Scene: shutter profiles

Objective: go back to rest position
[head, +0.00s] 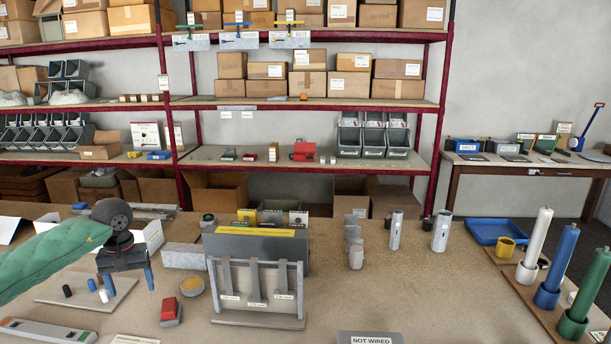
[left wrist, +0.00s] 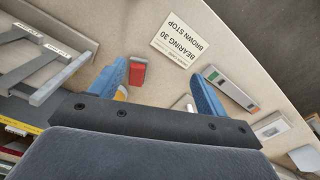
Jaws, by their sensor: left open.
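My left gripper (head: 127,280) hangs over the left part of the table, its blue fingers pointing down. It also shows in the left wrist view (left wrist: 157,72), with the fingers spread wide and nothing held between them. A green-sleeved arm of mine comes in from the left. A red and grey block (head: 170,311) stands to the right of the gripper; in the left wrist view the red block (left wrist: 138,72) appears beside the left finger. My right gripper is not in view.
A grey metal stand (head: 257,316) with labelled strips is right of the gripper. A yellow round dish (head: 192,286) lies nearby. Upright white, blue and green rolls (head: 561,262) stand far right. A "NOT WIRED" sign (head: 369,338) lies in front.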

